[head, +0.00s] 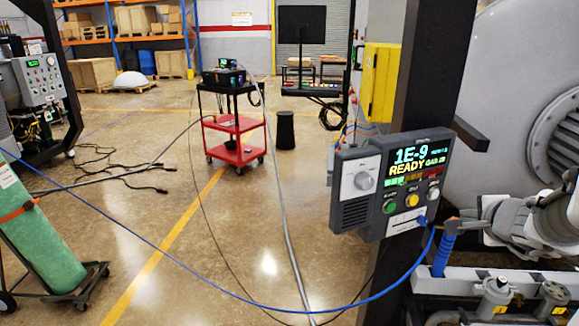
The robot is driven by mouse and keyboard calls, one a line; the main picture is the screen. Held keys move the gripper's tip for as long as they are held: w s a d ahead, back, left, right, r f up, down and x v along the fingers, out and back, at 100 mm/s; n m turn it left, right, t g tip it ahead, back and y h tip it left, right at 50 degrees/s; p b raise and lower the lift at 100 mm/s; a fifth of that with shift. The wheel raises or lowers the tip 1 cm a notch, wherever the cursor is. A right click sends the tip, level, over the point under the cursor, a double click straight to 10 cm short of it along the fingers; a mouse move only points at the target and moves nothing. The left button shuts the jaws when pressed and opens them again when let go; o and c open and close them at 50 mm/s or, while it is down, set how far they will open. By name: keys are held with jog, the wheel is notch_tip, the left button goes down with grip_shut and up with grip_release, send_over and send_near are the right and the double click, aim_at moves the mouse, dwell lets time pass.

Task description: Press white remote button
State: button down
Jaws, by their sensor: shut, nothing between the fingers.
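The remote is a dark grey control box (418,160) mounted on a black post at the right of the head view. Its lit screen reads "1E-9" and "READY". A row of round buttons sits below the screen: a green button (389,207), a yellow button (412,200) and a white button (433,194) at the right end. A blue cable plugs into the lower right of the box.
The blue cable (250,302) hangs in a wide loop across the front. A red cart (236,139) and green cylinder (45,245) stand left. Open floor lies between.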

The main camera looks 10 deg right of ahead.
aim_at(434, 194)
jog(key=shift+w+a+b, duration=0.1)
jog(key=shift+w+a, duration=0.15)
jog(key=shift+w, duration=0.6)
jog(key=shift+w+a+b, duration=0.15)
jog(key=shift+w+a, duration=0.1)
jog(key=shift+w, duration=0.6)
jog(key=shift+w+a+b, duration=0.1)
jog(key=shift+w+a, duration=0.15)
jog(key=shift+w, duration=0.6)
jog(key=shift+w+a, duration=0.1)
jog(key=shift+w, duration=0.3)
jog(key=shift+w+a+b, duration=0.15)
jog(key=shift+w+b, duration=0.15)
jog(key=shift+w, duration=0.05)
dwell(0.5)
dwell(0.4)
jog(key=shift+s+d, duration=0.2)
jog(key=shift+s, duration=0.55)
